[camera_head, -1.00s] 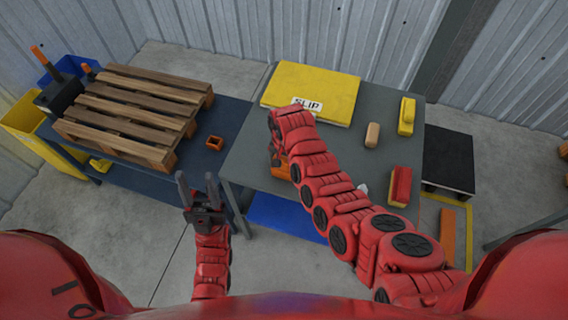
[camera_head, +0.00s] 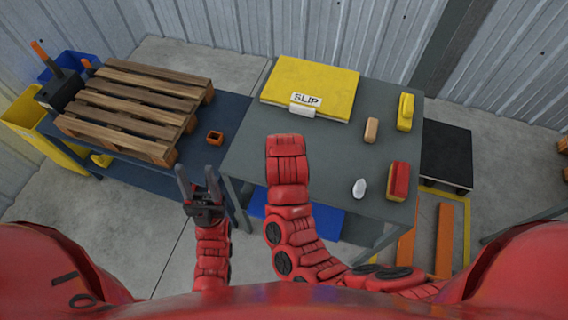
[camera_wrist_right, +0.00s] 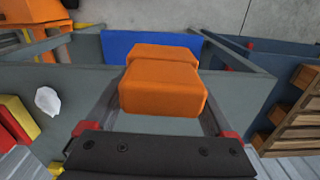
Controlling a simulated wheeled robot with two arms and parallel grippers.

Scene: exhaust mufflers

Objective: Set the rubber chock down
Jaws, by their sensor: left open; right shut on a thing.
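The orange rubber chock (camera_wrist_right: 162,88) has a stepped shape and sits between the fingers of my right gripper (camera_wrist_right: 162,80) in the right wrist view. The right gripper is shut on it. In the head view the right forearm hides both gripper and chock near the front edge of the grey table (camera_head: 330,160). Whether the chock touches the table, I cannot tell.
A yellow case marked SLIP (camera_head: 312,88) lies at the table's back. A tan block (camera_head: 371,130), a yellow block (camera_head: 405,112), a white lump (camera_head: 359,188) and a red-yellow block (camera_head: 399,181) are on the right. A wooden pallet (camera_head: 135,105) and small orange block (camera_head: 215,138) lie on the left table.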

